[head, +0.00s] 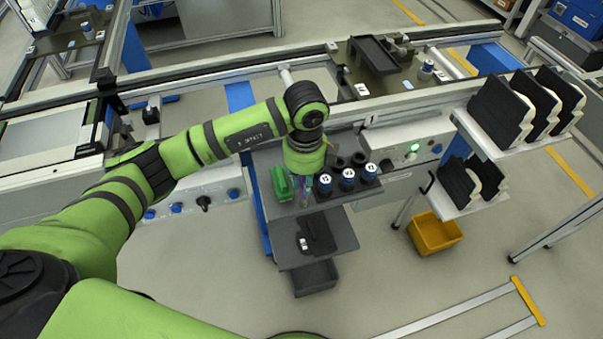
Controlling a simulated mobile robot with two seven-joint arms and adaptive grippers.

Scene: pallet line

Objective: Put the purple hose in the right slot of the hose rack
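My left gripper (304,194) points down over the small grey shelf unit (300,209) at the centre of the head view. My green wrist above hides most of its fingers, so I cannot tell whether they are open or shut. A thin purple piece (297,182), probably the purple hose, shows just below the wrist, at the fingers. Whether it is held or only beside them is unclear. I cannot make out the hose rack or its right slot with certainty. My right gripper is not in view.
A green object (283,184) stands just left of the gripper. Several blue-and-black cylinders with white tops (347,178) stand close on its right. A black item (318,233) lies on the lower shelf. A yellow bin (434,233) is on the floor to the right.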

